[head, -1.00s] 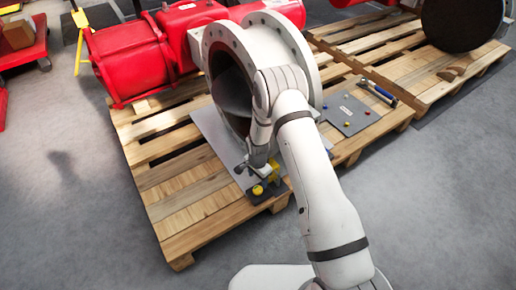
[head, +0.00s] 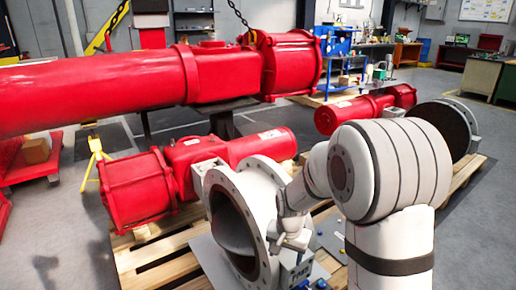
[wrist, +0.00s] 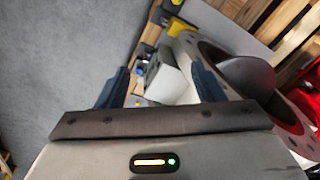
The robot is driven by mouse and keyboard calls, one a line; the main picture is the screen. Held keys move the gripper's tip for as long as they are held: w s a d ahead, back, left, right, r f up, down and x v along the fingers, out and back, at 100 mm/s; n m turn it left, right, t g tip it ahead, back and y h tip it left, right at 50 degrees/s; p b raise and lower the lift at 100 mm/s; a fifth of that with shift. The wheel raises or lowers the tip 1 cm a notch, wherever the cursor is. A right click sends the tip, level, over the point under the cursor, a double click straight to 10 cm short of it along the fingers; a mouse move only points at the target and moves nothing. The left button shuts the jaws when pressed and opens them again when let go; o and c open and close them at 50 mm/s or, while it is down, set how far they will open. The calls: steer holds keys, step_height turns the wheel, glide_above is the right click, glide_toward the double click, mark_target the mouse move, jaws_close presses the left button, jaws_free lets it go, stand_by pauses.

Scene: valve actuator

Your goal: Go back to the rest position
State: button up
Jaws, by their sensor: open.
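My arm is raised and bent at the right of the head view, its large white joint near the camera. Its wrist end reaches down beside the round flange of the grey valve (head: 262,215). My gripper (wrist: 161,88) shows in the wrist view with its two dark blue fingers wide apart. A pale grey block shape appears between and beyond the fingers; I cannot tell what it is. Nothing is clearly held. In the wrist view the valve (wrist: 235,72) lies just right of the right finger.
The valve stands on a wooden pallet (head: 150,262) with a red actuator (head: 135,190) behind it. A large red cylinder (head: 110,90) hangs by a chain (head: 240,18) across the upper left. A yellow stand (head: 95,155) is at the left. Grey floor (wrist: 60,60) is open beside the pallet.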

steer(key=s+d+r+n+p, duration=0.2)
steer(key=s+r+p, duration=0.4)
steer(key=s+r, duration=0.4)
steer(key=s+d+r+n+t+p, duration=0.1)
steer(key=s+d+r+p, duration=0.4)
steer(key=s+r, duration=0.6)
step_height(320, 180, up, 7)
steer(key=shift+s+r+n+p, duration=0.15)
steer(key=shift+s+n+p, duration=0.05)
steer(key=shift+n+p, duration=0.75)
steer(key=shift+d, duration=0.1)
